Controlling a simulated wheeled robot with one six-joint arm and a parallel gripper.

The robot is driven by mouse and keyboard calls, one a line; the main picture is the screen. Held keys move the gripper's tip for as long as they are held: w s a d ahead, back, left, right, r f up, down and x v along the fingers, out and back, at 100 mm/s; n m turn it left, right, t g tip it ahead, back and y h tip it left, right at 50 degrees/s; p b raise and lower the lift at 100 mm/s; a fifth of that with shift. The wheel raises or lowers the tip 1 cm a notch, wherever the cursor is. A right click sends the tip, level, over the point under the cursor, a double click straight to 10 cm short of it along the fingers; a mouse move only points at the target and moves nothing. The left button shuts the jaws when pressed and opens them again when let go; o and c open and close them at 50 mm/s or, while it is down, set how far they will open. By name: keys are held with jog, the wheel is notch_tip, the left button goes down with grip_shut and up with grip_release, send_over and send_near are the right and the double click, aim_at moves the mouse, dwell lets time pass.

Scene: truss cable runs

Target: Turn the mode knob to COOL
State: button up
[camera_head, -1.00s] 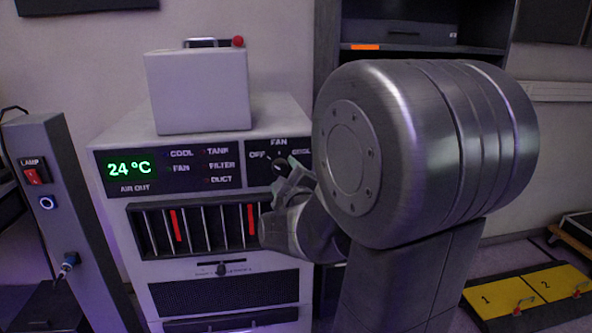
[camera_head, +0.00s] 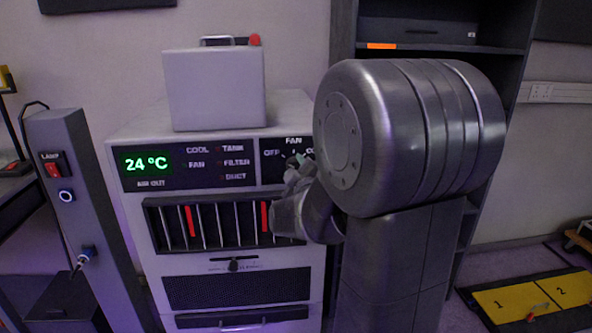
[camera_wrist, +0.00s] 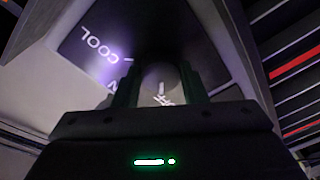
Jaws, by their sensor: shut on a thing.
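The mode knob sits on the dark panel (camera_head: 271,171) at the upper right of the cabinet front, below the word FAN, with OFF to its left and the COOL label partly hidden by my arm. My gripper (camera_head: 296,170) is at this panel, shut on the mode knob (camera_wrist: 160,78), whose round face shows between the two fingers in the wrist view. There the COOL label (camera_wrist: 100,44) is up and left of the fingers, and the OFF lettering is partly hidden. The pointer direction cannot be clearly read.
The cabinet has a green 24 °C display (camera_head: 147,162), a vent with red strips (camera_head: 228,225) and a slider (camera_head: 233,265). A pale box (camera_head: 215,90) stands on top. A lamp post (camera_head: 85,210) stands left; a shelf (camera_head: 425,47) stands behind my arm.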

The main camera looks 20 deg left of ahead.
jog(key=shift+f+m+b, duration=0.2)
jog(key=shift+m+b, duration=0.1)
jog(key=shift+b, duration=0.3)
jog(key=m+t+b, duration=0.1)
jog(key=m+b, duration=0.3)
jog(key=m, duration=0.3)
jog(key=m+h+b, duration=0.1)
jog(key=m+b, duration=0.3)
jog(key=m, duration=0.3)
jog(key=m+t+b, duration=0.1)
jog(key=m+b, duration=0.3)
jog(key=m, duration=0.2)
jog(key=shift+m+t+b, duration=0.3)
jog(key=shift+m, duration=0.1)
jog(key=o, duration=1)
jog(key=shift+c, duration=0.2)
